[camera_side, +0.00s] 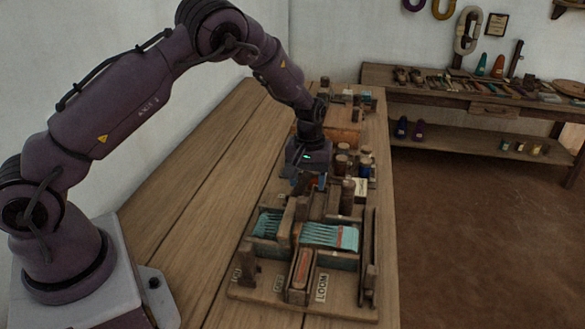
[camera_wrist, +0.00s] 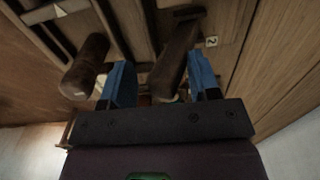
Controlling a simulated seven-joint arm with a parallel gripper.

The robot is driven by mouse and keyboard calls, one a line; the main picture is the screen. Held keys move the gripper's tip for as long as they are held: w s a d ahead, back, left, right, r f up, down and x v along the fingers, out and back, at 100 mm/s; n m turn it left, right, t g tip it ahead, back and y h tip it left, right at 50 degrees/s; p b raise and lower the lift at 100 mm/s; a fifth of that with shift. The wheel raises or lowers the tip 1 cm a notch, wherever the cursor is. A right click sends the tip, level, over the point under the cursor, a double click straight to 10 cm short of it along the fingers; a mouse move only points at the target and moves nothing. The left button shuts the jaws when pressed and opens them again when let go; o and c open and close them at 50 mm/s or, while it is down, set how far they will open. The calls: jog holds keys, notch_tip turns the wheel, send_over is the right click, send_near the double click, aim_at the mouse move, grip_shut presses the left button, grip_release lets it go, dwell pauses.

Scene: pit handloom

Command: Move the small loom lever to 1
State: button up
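The loom (camera_side: 318,262) stands on the table, with teal threads and a plate marked LOOM. In the wrist view, a dark wooden lever handle (camera_wrist: 176,62) reaches up between the two blue fingers of my gripper (camera_wrist: 160,72). It sits nearer the right finger, with a visible gap to the left one. My gripper is open; in the side view it (camera_side: 310,184) points down over the loom's far end. A second, rounder handle (camera_wrist: 86,66) stands outside the left finger. A small label reading 2 (camera_wrist: 211,41) is right of the lever. I see no readable 1.
Jars and bottles (camera_side: 362,165) stand close behind and right of my gripper. A wooden post (camera_side: 347,196) rises beside it. The table's left side (camera_side: 205,180) is bare. A bench with tools (camera_side: 475,90) stands at the far wall.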

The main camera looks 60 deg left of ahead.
dwell(0.3)
jog(key=shift+r, duration=3.3)
jog(key=shift+a, duration=0.1)
jog(key=s+d+r+m+t, duration=0.2)
jog(key=s+d+r+m, duration=0.1)
jog(key=s+r, duration=0.7)
jog(key=s+d+r+m+t, duration=0.3)
jog(key=s+r+m, duration=0.3)
jog(key=s, duration=1.1)
notch_tip(320, 180, up, 4)
jog(key=shift+s+d+r+t, duration=0.2)
jog(key=shift+d+t, duration=0.1)
jog(key=shift+d, duration=0.3)
